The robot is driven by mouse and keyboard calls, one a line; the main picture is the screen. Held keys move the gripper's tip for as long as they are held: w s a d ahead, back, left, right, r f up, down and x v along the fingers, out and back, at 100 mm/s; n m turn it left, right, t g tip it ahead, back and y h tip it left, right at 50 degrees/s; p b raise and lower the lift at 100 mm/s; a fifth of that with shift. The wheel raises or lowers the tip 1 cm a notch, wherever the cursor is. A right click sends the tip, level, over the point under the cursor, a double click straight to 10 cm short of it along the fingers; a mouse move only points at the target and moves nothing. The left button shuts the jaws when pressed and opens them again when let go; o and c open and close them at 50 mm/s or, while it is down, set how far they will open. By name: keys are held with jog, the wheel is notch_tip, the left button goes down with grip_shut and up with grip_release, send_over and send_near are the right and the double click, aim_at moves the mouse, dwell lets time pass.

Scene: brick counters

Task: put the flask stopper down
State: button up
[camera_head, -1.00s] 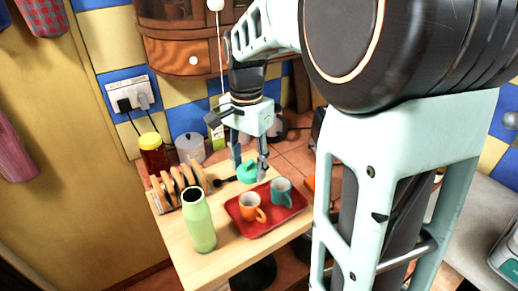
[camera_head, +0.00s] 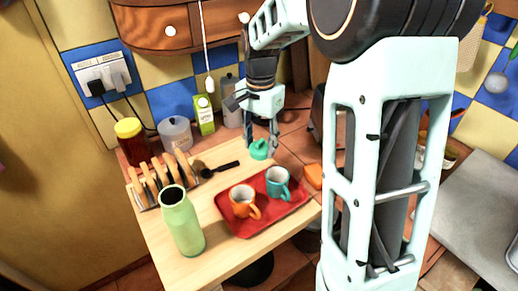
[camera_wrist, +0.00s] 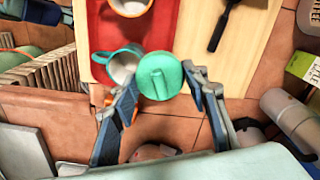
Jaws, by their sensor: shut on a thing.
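The flask stopper (camera_head: 259,150) is a small round teal-green cap with a raised bar on top. My gripper (camera_head: 261,139) points down and is shut on it near the back edge of the wooden board. In the wrist view the stopper (camera_wrist: 160,76) sits between the two fingertips (camera_wrist: 159,74), over the board's edge beside the teal mug. I cannot tell whether its underside touches anything. The light green flask (camera_head: 183,224) stands upright at the board's front left, its dark mouth uncovered.
A red tray (camera_head: 244,229) holds an orange mug (camera_head: 243,203) and a teal mug (camera_head: 278,183). A toast rack (camera_head: 160,182) and a black utensil (camera_head: 221,168) lie left of the stopper. A red jar (camera_head: 133,145), canister (camera_head: 175,134) and carton (camera_head: 204,116) stand behind. The board's front is clear.

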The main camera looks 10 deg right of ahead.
jog(key=w+f, duration=0.2)
jog(key=w, duration=0.1)
jog(key=w+d+f+p, duration=0.1)
jog(key=w+f, duration=0.5)
jog(key=w, duration=0.1)
jog(key=shift+w+d+p, duration=0.1)
jog(key=shift+d+p, duration=0.05)
jog(key=shift+p, duration=0.15)
jog(key=shift+w+f, duration=0.1)
jog(key=shift+f, duration=1.6)
jog(key=shift+f, duration=0.1)
jog(key=o, duration=0.6)
jog(key=shift+f, duration=0.15)
jog(key=o, duration=0.4)
jog(key=shift+o, duration=0.2)
